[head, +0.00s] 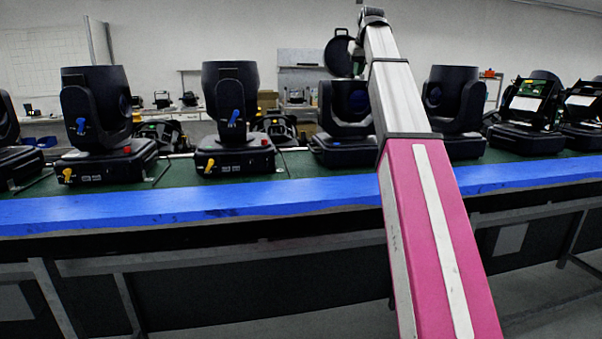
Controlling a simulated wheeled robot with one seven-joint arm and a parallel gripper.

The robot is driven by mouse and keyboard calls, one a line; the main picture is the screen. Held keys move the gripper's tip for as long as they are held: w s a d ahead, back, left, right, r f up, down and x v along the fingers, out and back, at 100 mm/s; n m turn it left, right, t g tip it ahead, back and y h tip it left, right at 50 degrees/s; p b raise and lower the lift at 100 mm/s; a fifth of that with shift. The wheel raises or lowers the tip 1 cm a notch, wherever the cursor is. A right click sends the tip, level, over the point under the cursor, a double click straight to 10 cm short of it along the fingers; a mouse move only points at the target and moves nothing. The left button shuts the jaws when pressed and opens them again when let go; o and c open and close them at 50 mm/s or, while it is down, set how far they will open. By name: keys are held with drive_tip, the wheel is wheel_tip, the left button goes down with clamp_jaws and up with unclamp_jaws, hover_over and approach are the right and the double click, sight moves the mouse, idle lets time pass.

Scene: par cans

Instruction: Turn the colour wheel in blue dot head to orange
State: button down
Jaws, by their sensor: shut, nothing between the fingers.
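Several black moving-head lamps stand in a row on the green bench top. The one just left of my arm (345,105) has a round black cover-like disc (338,55) standing above it. A small bluish mark seems to show on the left of its base, too small to be sure it is a blue dot. I cannot make out a colour wheel or any orange filter. My pink and silver arm rises from the lower right and bends at a dark joint at the top. My gripper is not visible; what lies beyond the joint is mostly hidden.
A blue strip (200,200) edges the front of the bench. Two lamps to the left (95,110) (230,100) carry blue and yellow levers and red dots. Another lamp (455,100) stands right of my arm. Units with upright green-edged panels (528,105) stand far right.

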drive_tip(key=shift+s+a+f, duration=0.25)
drive_tip(key=shift+f, duration=0.1)
drive_tip(key=shift+s+a, duration=0.15)
drive_tip(key=shift+a, duration=0.75)
drive_tip(key=shift+a+r, duration=0.1)
idle(0.3)
drive_tip(key=shift+s+a, duration=0.1)
drive_tip(key=shift+s, duration=0.05)
drive_tip(key=shift+d+r, duration=0.2)
drive_tip(key=shift+r, duration=2.95)
drive_tip(key=shift+d, duration=0.1)
